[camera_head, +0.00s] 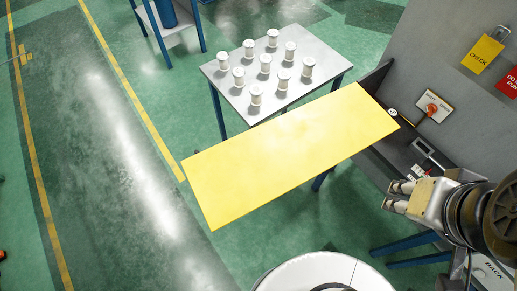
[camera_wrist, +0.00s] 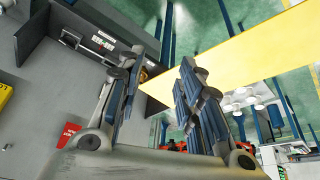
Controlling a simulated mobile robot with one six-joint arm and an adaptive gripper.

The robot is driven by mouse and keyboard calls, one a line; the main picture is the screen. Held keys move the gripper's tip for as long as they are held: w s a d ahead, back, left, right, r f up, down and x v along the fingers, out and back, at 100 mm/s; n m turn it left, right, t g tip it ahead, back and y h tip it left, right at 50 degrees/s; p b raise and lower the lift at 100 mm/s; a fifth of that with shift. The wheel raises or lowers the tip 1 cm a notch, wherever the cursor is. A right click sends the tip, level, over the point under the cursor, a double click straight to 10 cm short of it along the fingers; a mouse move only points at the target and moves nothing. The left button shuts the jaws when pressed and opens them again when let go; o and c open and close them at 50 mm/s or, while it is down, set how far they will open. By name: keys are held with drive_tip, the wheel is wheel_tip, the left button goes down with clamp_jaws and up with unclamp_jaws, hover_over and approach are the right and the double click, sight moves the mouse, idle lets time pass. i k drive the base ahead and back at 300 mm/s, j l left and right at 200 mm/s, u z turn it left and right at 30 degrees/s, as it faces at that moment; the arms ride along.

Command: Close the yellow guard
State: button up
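The yellow guard (camera_head: 285,150) is a long flat panel. In the head view it sticks out from the grey machine at the right toward the lower left, swung away from the machine's front. It also shows in the wrist view (camera_wrist: 245,58) across the upper right. My gripper (camera_head: 392,196) is at the right in the head view, below the guard's machine-side end and apart from it. In the wrist view my gripper (camera_wrist: 160,75) has its two fingers spread with a gap between them and nothing held. The guard's hinge is not clearly visible.
The grey machine (camera_head: 410,60) carries a rotary switch (camera_head: 432,108), a yellow check tag (camera_head: 482,52) and a red tag (camera_head: 508,82). A grey table (camera_head: 325,72) with several white spools stands behind the guard. My round white base is at the bottom. Green floor at left is clear.

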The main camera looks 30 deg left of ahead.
sight(228, 180)
drive_tip(key=k+j+z, duration=0.2)
drive_tip(key=j, duration=0.25)
drive_tip(key=j+z, duration=0.2)
drive_tip(key=j, duration=0.3)
drive_tip(key=k+j+z, duration=0.2)
drive_tip(key=j, duration=0.25)
drive_tip(key=k+j+z, duration=0.2)
drive_tip(key=j, duration=0.2)
drive_tip(key=k+j+z, duration=0.2)
drive_tip(key=j, duration=0.2)
drive_tip(key=k+j+z, duration=0.2)
drive_tip(key=j, duration=0.15)
drive_tip(key=i+j, duration=0.1)
drive_tip(key=j, duration=0.2)
drive_tip(key=i+j+z, duration=0.15)
drive_tip(key=i+j, duration=0.1)
drive_tip(key=j, duration=0.3)
drive_tip(key=k+l+z, duration=0.1)
drive_tip(key=k+l, duration=0.3)
drive_tip(key=k, duration=0.1)
